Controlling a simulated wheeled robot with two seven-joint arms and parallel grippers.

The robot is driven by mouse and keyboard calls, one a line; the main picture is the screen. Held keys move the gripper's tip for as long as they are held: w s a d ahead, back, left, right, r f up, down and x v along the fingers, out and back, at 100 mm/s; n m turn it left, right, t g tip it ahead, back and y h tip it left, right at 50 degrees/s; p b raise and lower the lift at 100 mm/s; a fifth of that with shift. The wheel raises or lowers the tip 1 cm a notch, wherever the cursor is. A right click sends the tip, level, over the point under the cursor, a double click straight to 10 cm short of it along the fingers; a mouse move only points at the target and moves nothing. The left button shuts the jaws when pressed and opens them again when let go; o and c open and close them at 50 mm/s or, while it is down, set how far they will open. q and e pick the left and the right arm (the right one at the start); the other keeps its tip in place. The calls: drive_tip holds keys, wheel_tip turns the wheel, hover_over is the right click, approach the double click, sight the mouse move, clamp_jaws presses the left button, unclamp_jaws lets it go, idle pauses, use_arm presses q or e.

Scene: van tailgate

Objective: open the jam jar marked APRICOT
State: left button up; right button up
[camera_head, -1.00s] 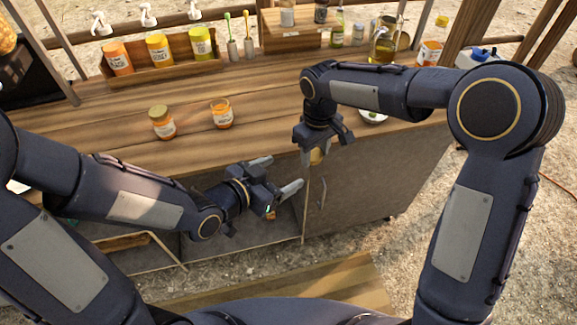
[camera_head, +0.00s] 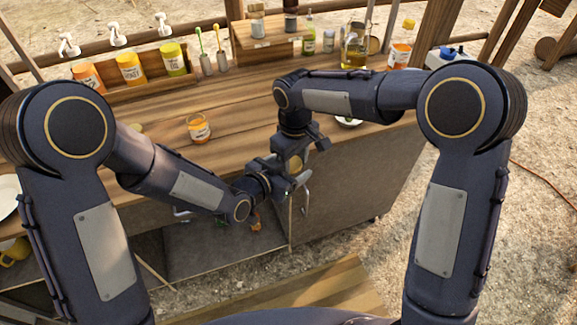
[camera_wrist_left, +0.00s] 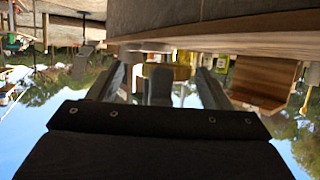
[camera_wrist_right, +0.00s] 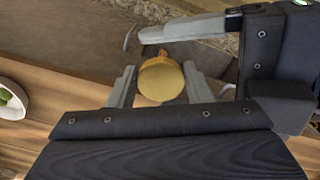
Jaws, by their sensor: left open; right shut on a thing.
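My right gripper (camera_wrist_right: 155,88) is shut on a jam jar whose gold lid (camera_wrist_right: 160,78) faces its wrist camera. The jar's label is hidden, so I cannot read it. In the head view my right gripper (camera_head: 298,155) holds it beyond the counter's front edge. My left gripper (camera_head: 290,183) is open, just below the right one. One left finger shows beside the lid in the right wrist view. In the left wrist view a gold patch and a grey finger show between my left gripper's fingers (camera_wrist_left: 160,78); contact with the jar is unclear.
An orange jar (camera_head: 199,128) without a visible lid stands on the wooden counter (camera_head: 240,105). Another jar's lid (camera_head: 136,128) shows behind my left arm. A rack (camera_head: 150,90) of labelled jars stands behind. A white bowl (camera_head: 347,121) sits near the right arm.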

use_arm(q)
drive_tip(key=c, duration=0.9)
drive_tip(key=shift+c, duration=0.6)
use_arm(e)
drive_tip(key=o, duration=1.2)
drive_tip(key=shift+c, duration=0.2)
